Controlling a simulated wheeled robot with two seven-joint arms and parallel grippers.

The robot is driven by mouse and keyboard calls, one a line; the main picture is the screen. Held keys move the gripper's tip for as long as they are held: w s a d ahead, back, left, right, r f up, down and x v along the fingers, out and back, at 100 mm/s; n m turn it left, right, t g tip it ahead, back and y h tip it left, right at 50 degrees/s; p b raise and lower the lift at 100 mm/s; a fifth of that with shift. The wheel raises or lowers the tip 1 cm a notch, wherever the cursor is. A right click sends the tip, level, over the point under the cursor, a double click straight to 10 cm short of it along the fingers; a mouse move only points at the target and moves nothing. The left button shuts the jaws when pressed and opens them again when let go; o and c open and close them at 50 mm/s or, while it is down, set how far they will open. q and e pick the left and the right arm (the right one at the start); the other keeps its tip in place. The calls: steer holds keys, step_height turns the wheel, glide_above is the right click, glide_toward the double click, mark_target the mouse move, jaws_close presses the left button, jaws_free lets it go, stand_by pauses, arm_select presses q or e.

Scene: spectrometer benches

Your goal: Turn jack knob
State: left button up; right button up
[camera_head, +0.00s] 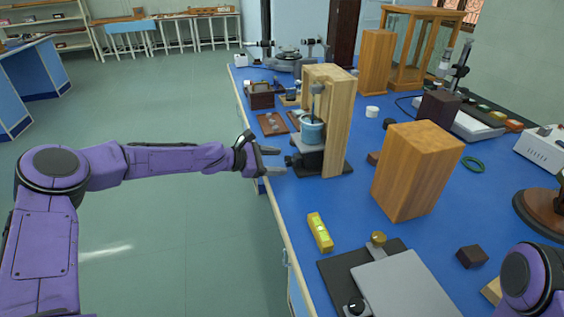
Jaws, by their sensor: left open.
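A wooden upright frame (338,128) stands on the blue bench near its left edge. In it a blue cup (312,131) sits on a grey block, with a dark jack (308,158) low beneath. A dark knob (291,160) sticks out from the jack's left side. My left gripper (275,160) is open just left of this knob, fingers pointing at it. I cannot tell whether they touch. A grey plate (408,286) with a black knob (354,306) and a brass knob (378,239) lies at the bottom. My right gripper is out of view.
A yellow spirit level (320,232) lies near the bench's left edge. A large wooden block (416,170) stands right of the frame. A small dark block (472,256) and a green ring (473,164) lie farther right. Bare blue bench lies between frame and level.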

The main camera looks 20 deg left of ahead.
arm_select(q)
steer(key=v, duration=0.8)
steer(key=shift+p, duration=0.4)
